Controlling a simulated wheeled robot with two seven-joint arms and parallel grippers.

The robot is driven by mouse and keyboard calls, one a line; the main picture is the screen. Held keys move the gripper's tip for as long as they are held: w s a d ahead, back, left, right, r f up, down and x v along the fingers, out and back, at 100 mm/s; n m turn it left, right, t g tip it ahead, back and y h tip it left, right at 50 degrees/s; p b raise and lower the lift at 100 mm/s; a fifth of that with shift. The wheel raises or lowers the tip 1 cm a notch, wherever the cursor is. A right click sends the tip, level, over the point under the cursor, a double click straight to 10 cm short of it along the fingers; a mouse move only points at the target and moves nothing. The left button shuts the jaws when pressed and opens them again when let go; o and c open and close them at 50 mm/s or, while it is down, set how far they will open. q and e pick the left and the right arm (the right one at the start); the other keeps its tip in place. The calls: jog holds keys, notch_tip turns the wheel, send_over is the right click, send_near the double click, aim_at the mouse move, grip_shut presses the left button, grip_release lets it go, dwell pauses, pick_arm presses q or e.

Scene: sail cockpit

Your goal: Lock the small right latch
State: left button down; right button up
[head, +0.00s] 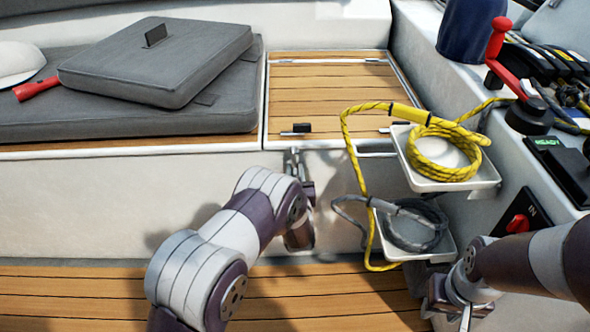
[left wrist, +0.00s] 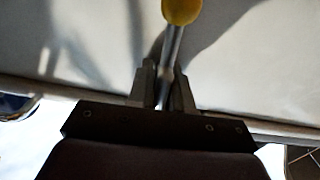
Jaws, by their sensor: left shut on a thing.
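A wooden hatch lid (head: 325,90) lies shut between the grey cushions and the right side. In the left wrist view my left gripper (left wrist: 164,85) is shut on a thin metal rod with a yellow knob (left wrist: 181,11). My right gripper (head: 462,305) is low at the right; its fingers are unclear.
A white tray (head: 488,172) holds coiled yellow rope (head: 440,150), which hangs down in a loop. A lower tray (head: 445,243) holds grey rope (head: 410,225). A red-handled winch (head: 497,50) and a red switch (head: 517,224) are at the right. Grey cushions (head: 150,70) fill the left bench.

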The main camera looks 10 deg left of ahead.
pick_arm(q)
jog(key=shift+f+m, duration=0.15)
jog(key=shift+m, duration=0.25)
jog(key=c, duration=1.2)
grip_release()
jog(key=shift+o, duration=0.2)
jog(key=shift+s, duration=0.1)
jog(key=p+v, duration=0.5)
jog(key=v, duration=0.7)
jog(key=shift+s+p, duration=0.3)
jog(key=shift+d, duration=0.1)
